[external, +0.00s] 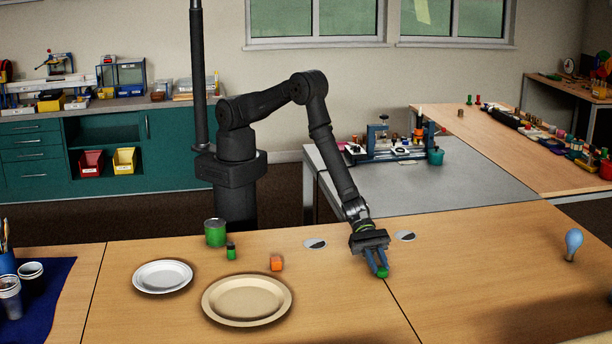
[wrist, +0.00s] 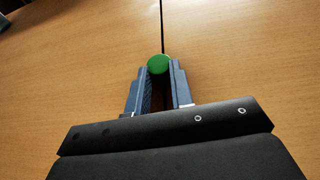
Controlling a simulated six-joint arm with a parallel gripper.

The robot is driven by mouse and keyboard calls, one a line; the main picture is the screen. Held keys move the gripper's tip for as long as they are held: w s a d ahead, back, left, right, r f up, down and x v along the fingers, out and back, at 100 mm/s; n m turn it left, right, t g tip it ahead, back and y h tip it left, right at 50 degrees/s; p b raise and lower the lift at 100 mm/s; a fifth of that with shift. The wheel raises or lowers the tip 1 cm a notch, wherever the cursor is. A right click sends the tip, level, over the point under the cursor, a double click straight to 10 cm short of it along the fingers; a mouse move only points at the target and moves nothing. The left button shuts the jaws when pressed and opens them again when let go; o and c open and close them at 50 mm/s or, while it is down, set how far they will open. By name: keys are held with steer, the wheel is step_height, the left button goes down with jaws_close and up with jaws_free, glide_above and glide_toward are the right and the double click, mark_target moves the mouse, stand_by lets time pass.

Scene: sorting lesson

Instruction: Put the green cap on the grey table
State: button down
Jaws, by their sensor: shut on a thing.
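The green cap (external: 382,272) is small and round. It sits between the fingertips of my gripper (external: 376,266), low over the wooden table near a seam. In the wrist view the green cap (wrist: 158,64) shows at the tips of the two blue-grey fingers of my gripper (wrist: 159,74), which are shut on it. I cannot tell whether the cap touches the wood. The grey table (external: 440,188) stands behind the wooden table, to the right of my arm. Its near right part is bare.
A machine with blue posts (external: 384,140) and a teal pot (external: 436,157) stand on the grey table's back part.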

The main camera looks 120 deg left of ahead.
steer(key=c, duration=1.3)
jaws_free()
steer(key=shift+f, duration=0.15)
steer(key=shift+s+a+r, duration=0.1)
steer(key=shift+r, duration=0.15)
steer(key=v, duration=1.1)
steer(key=shift+o, duration=1.2)
steer(key=shift+s+a+r, duration=0.15)
steer(key=shift+s+a, duration=0.1)
